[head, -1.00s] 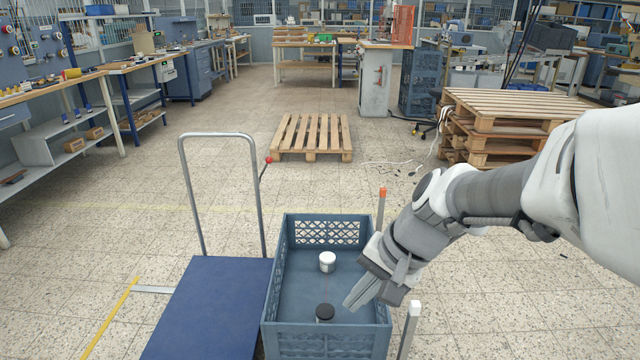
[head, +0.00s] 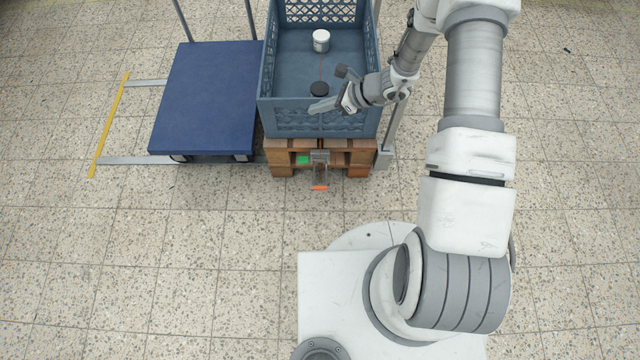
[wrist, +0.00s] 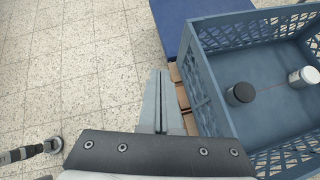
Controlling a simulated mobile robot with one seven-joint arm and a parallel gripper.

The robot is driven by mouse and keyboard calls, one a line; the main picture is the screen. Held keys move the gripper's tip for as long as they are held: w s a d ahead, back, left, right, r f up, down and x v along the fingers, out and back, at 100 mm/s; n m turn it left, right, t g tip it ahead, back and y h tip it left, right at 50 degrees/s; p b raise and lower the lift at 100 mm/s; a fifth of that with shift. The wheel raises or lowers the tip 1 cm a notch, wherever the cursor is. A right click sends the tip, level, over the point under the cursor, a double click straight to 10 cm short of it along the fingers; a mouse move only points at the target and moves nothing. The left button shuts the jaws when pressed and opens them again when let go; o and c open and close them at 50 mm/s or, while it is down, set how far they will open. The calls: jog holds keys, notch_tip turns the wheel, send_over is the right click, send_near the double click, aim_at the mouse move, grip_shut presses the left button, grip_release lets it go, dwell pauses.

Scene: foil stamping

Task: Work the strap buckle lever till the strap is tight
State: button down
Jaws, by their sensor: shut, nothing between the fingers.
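The strap buckle (head: 320,157) is a small grey metal piece at the front of a wooden pallet under the blue crate. Its lever (head: 320,176) hangs out toward me and ends in an orange tip (head: 320,187). A thin reddish line (head: 321,70), perhaps the strap, runs between two jars in the crate; I cannot tell how tight it is. My gripper (head: 318,106) is over the crate's near end, above and apart from the lever. In the wrist view my gripper (wrist: 158,75) has its fingers together with nothing between them; the buckle is not visible there.
The blue crate (head: 275,130) stands on the pallet (head: 278,150) and holds a white jar (head: 321,40) and a black-lidded jar (head: 319,89). A green patch (head: 303,160) is beside the buckle. A blue trolley (head: 205,100) stands left. The floor in front is clear.

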notch_tip(320, 180, down, 13)
jog(key=s+m+t, duration=0.1)
jog(key=s+m, duration=0.1)
jog(key=m, duration=0.3)
jog(key=m+h, duration=0.2)
jog(key=m, duration=0.3)
send_over(323, 189)
notch_tip(323, 189, down, 10)
jog(key=shift+s+f, duration=0.1)
notch_tip(323, 189, down, 9)
jog(key=b, duration=0.7)
jog(key=shift+b, duration=0.3)
jog(key=shift+f+b, duration=0.35)
jog(key=shift+b, duration=0.05)
